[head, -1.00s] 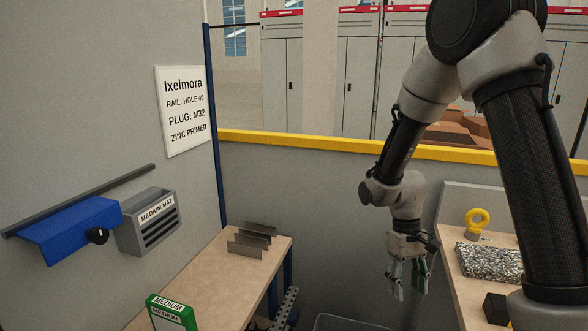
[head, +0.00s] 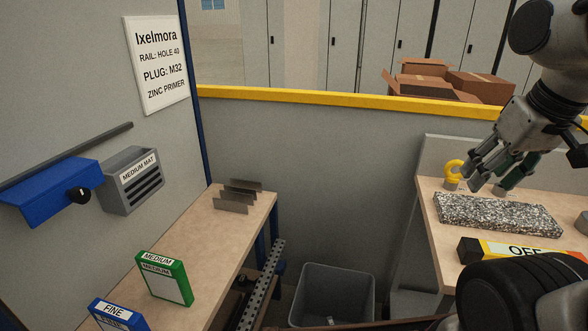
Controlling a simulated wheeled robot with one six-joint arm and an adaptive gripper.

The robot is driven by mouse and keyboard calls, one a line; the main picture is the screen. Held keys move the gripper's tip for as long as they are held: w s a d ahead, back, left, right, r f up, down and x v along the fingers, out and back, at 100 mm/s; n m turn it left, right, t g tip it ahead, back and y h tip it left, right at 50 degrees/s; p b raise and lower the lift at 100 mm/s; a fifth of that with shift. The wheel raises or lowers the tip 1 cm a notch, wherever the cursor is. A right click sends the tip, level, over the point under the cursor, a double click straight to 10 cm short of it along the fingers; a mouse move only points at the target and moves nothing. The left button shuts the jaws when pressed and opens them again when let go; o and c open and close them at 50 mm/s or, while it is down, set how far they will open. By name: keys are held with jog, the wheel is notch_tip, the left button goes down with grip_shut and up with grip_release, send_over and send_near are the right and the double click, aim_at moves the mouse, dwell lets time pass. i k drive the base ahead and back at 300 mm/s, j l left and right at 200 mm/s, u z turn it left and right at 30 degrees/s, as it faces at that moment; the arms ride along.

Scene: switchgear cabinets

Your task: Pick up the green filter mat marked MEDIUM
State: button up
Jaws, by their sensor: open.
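The green filter mat marked MEDIUM (head: 165,280) stands on the left wooden bench, its label facing me. A blue mat marked FINE (head: 118,315) stands in front of it, partly cut off by the picture's lower edge. My gripper (head: 489,182) is at the right, above the right bench near the yellow ring. It is open with nothing between its fingers, far from the green mat.
A grey holder labelled MEDIUM MAT (head: 134,182) is on the left wall beside a blue cover (head: 50,192). Metal plates (head: 238,196) stand at the left bench's back. A grey bin (head: 333,296) sits between the benches. A speckled slab (head: 497,213) lies on the right bench.

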aim_at(165, 277)
jog(key=k, duration=0.9)
jog(key=u, duration=1.3)
jog(key=i+l+u, duration=0.25)
jog(key=l, duration=0.25)
jog(key=l+u, duration=0.25)
jog(key=l, duration=0.2)
jog(key=l+u, duration=0.25)
jog(key=l, duration=0.3)
